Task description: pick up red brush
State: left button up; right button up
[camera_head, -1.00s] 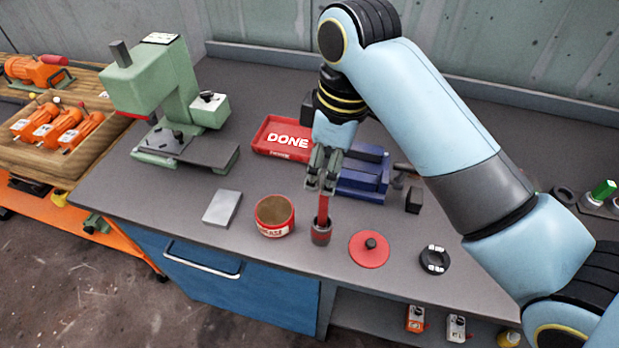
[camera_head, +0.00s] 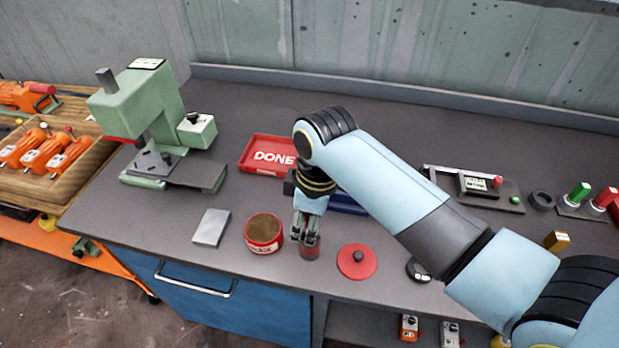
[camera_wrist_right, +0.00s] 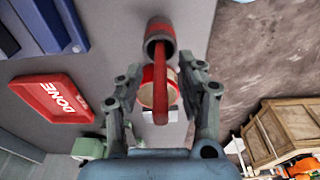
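The red brush (camera_wrist_right: 160,108) stands in a small dark-rimmed cup (camera_wrist_right: 160,39); in the head view the cup (camera_head: 310,253) is on the bench right of the grease tin, and my gripper mostly hides the brush. My right gripper (camera_head: 305,237) points down over the brush, just above the cup. In the right wrist view my right gripper (camera_wrist_right: 163,82) has its fingers well apart, one on each side of the red handle, with gaps on both sides. My left gripper is not in view.
The red grease tin (camera_head: 263,233) stands close left of the cup, and a round red lid (camera_head: 357,261) lies to the right. A red DONE tray (camera_head: 262,150) is behind. A grey plate (camera_head: 211,227) and green press (camera_head: 150,110) are farther left.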

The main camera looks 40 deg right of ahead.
grip_shut()
jog(key=shift+r, duration=0.1)
notch_tip(320, 180, up, 10)
jog(key=shift+f+b, duration=0.1)
jog(key=shift+b, duration=0.45)
